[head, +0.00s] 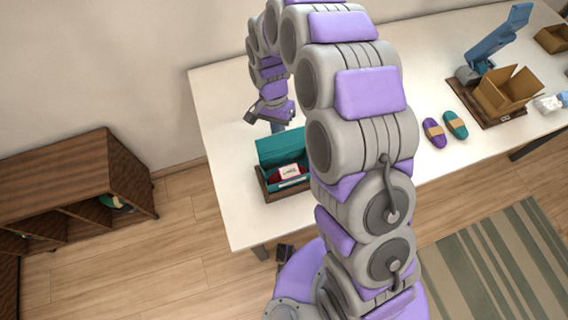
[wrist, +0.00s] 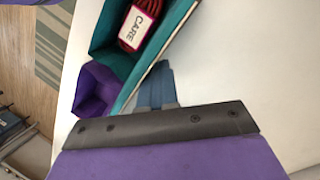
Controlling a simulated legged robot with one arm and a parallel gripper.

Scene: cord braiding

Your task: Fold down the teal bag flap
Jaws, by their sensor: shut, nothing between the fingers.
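The teal bag (head: 298,182) stands open near the table's left front part, in a brown wooden holder. Its teal flap (head: 282,147) stands up along the back. Inside lies a dark red cord bundle with a white label; the wrist view shows the label (wrist: 138,27) reading "CARE". My gripper (head: 277,127) is just behind the flap, pointing down. In the wrist view its blue-grey fingers (wrist: 155,85) are shut and empty, beside the outer side of the bag's teal wall (wrist: 122,58). I cannot tell whether they touch it.
Purple (head: 434,133) and teal (head: 456,125) cord bundles lie on the white table (head: 232,212) to the right. Beyond them are an open cardboard box (head: 507,92) and a blue device (head: 497,42). The table left of the bag is clear. A wooden shelf (head: 65,185) stands at left.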

